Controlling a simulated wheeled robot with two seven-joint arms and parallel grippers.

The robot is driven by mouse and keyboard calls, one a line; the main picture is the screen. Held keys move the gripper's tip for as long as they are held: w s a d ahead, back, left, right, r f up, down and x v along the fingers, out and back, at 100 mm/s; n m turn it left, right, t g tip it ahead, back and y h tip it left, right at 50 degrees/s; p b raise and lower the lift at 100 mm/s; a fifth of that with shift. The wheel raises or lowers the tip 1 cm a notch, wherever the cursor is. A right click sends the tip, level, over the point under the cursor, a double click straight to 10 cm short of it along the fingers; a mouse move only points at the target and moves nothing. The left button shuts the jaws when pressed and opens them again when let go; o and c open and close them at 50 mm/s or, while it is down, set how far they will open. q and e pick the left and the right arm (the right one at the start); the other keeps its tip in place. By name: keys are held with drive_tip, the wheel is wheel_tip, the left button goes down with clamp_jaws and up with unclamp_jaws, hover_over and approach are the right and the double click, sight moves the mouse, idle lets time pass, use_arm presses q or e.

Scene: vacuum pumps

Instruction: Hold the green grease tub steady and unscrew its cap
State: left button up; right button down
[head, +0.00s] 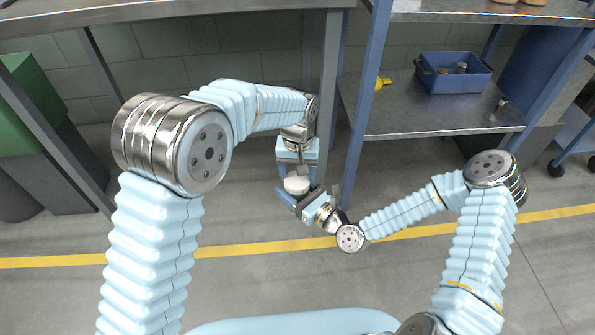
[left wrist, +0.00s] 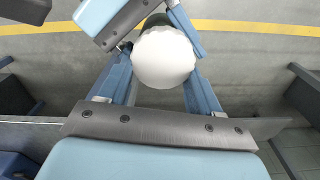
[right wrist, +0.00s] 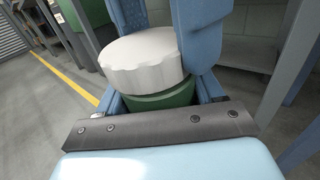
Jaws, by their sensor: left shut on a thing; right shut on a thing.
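The grease tub is a green body with a white ridged cap, held in the air between my grippers. In the right wrist view the white cap (right wrist: 142,60) sits on the green tub (right wrist: 160,98). My right gripper (head: 297,200) is shut around the green body from the side. My left gripper (head: 296,180) comes from above and is shut on the cap, which also shows between its fingers in the left wrist view (left wrist: 164,58). In the head view the fingers hide most of the tub. I cannot tell whether the cap is loose.
A metal shelf (head: 425,120) at the right carries a blue bin (head: 455,80) with small parts and a yellow item (head: 382,82). A blue shelf post (head: 366,110) stands close to my grippers. The floor below is clear.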

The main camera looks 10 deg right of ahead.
use_arm(q)
drive_tip(key=shift+r, duration=0.25)
drive_tip(key=shift+r, duration=0.85)
drive_tip(key=shift+r, duration=0.1)
drive_tip(key=shift+r, duration=1.9)
